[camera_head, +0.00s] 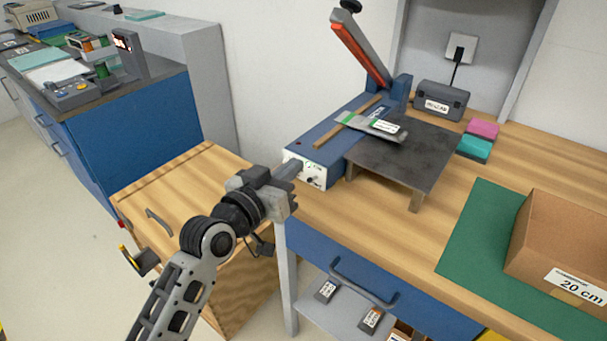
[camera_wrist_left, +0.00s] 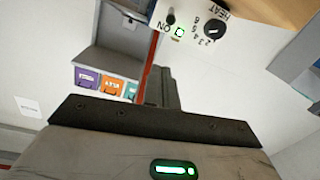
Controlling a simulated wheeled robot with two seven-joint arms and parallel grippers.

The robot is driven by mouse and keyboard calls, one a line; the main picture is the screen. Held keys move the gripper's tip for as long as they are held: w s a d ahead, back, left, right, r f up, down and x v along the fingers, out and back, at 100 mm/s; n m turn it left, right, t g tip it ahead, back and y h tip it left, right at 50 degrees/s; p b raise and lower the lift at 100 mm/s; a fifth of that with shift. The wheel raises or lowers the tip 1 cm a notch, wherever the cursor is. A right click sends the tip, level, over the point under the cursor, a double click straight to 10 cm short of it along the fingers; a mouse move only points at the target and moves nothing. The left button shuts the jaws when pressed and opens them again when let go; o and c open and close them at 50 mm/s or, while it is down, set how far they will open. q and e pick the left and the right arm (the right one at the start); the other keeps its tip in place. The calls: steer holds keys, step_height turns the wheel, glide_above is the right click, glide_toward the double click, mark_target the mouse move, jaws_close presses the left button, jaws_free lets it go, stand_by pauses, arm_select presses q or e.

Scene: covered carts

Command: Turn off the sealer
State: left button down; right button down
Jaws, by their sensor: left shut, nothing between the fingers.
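The sealer (camera_head: 334,156) is a long blue box on the wooden bench, with its red-orange arm (camera_head: 360,48) raised at the back. Its white front panel (camera_head: 312,177) faces my left gripper (camera_head: 292,168). My right gripper is not in view.
A pouch (camera_head: 374,126) lies across the sealer and the dark stand (camera_head: 410,152) beside it. A cardboard box (camera_head: 557,243) is on a green mat (camera_head: 480,232) at right. A wooden cabinet (camera_head: 185,185) and a blue counter (camera_head: 135,122) stand at left.

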mark_target(313, 179)
arm_select(q)
steer(key=x, duration=0.5)
steer(key=shift+f, duration=0.35)
steer(key=shift+s+a+f, duration=0.1)
steer(key=shift+s+f, duration=0.2)
steer(key=shift+f, duration=0.2)
steer(key=shift+s+a+f, duration=0.1)
steer(key=shift+s+f, duration=0.15)
steer(key=shift+f, duration=0.3)
steer(key=shift+s+f, duration=0.25)
steer(key=shift+f, duration=0.25)
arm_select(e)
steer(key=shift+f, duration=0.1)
arm_select(q)
steer(key=shift+f+b, duration=0.3)
steer(key=shift+b, duration=0.85)
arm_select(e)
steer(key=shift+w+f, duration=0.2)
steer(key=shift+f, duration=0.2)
arm_select(q)
steer(key=shift+t, duration=0.3)
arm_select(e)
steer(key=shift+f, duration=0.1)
